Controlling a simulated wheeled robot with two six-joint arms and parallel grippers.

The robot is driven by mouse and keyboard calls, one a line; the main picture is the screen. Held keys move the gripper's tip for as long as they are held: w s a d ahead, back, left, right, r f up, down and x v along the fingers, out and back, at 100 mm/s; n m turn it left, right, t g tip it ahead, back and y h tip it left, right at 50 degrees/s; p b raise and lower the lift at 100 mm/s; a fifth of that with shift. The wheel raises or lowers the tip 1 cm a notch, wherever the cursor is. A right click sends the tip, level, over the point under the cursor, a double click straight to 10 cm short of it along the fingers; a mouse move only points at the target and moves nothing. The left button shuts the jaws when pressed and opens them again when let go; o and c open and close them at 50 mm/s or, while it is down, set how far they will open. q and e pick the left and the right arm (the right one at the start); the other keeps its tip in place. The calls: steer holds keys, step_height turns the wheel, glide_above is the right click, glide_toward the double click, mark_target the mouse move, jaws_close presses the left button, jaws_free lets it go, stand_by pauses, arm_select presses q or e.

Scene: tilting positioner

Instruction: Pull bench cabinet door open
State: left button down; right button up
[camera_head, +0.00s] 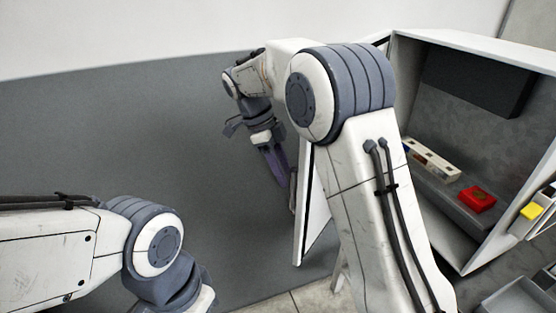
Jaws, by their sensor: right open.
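The bench cabinet (474,42) is at the right, with its inside in view. Its white door (317,212) stands swung out to the left of the opening, seen nearly edge-on. A grey handle (293,190) shows on the door's left face. My right gripper (277,172) is open and points down just left of the door, close to the handle. I cannot tell whether it touches the handle. My right forearm crosses in front of the door and hides part of it and of the cabinet's left side. My left arm is at the lower left; its gripper is out of view.
Inside the cabinet are a red box (477,199), a white strip-like item (432,159) and a dark block (475,79). A yellow-topped item (531,211) is at the right edge. A grey wall panel (100,130) stands behind. Room left of the door looks clear.

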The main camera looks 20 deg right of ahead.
steer(key=shift+v, duration=2.6)
